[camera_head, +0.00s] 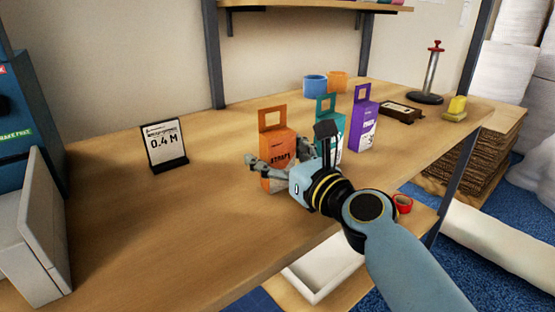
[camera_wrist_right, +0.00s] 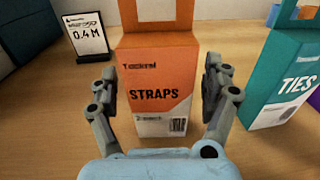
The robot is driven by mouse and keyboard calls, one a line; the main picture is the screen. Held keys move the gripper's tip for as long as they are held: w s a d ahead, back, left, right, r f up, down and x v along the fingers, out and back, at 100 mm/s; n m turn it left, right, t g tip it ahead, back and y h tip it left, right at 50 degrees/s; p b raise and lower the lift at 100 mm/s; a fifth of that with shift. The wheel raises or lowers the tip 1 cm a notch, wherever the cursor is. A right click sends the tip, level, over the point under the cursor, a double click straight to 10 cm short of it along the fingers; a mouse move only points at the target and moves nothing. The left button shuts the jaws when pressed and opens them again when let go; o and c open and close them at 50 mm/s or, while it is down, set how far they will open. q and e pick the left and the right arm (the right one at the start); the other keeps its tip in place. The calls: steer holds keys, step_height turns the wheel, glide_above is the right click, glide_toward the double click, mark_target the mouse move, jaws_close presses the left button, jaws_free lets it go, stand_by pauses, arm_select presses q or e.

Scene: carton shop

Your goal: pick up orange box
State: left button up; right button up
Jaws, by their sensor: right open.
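The orange box (camera_head: 276,147) stands upright on the wooden table, with a handle cutout at its top. In the right wrist view the orange box (camera_wrist_right: 157,90) fills the middle and reads "STRAPS". My right gripper (camera_head: 280,167) is open, with one finger on each side of the box. In the right wrist view the fingers of my right gripper (camera_wrist_right: 160,90) flank the box, with a narrow gap visible at the right. Whether the left finger touches it I cannot tell. The box's lower part is partly hidden by the gripper in the head view. My left gripper is not in view.
A teal box (camera_head: 333,140) marked "TIES" stands close to the right, with a purple box (camera_head: 364,120) beyond it. A "0.4 M" sign (camera_head: 165,145) stands to the left. Tape rolls (camera_head: 315,86) sit behind. The table's left middle is clear.

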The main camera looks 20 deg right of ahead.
mark_target(274, 126)
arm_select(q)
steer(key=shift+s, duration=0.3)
arm_select(e)
steer(key=c, duration=1.3)
steer(key=shift+r+p, duration=0.45)
steer(key=shift+r, duration=0.15)
step_height(274, 126, up, 4)
steer(key=p, duration=0.3)
steer(key=shift+d, duration=0.1)
arm_select(q)
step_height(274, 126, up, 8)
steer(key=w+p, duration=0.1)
steer(key=p, duration=0.3)
arm_select(e)
steer(key=shift+s+d+r, duration=0.65)
steer(key=shift+d+r, duration=0.3)
steer(key=shift+d, duration=0.85)
steer(key=shift+s+d+r, duration=0.7)
steer(key=shift+d+r, duration=0.3)
steer(key=shift+d, duration=0.75)
steer(key=shift+s+d+r, duration=0.65)
steer(key=shift+d+r, duration=0.3)
steer(key=shift+d, duration=0.85)
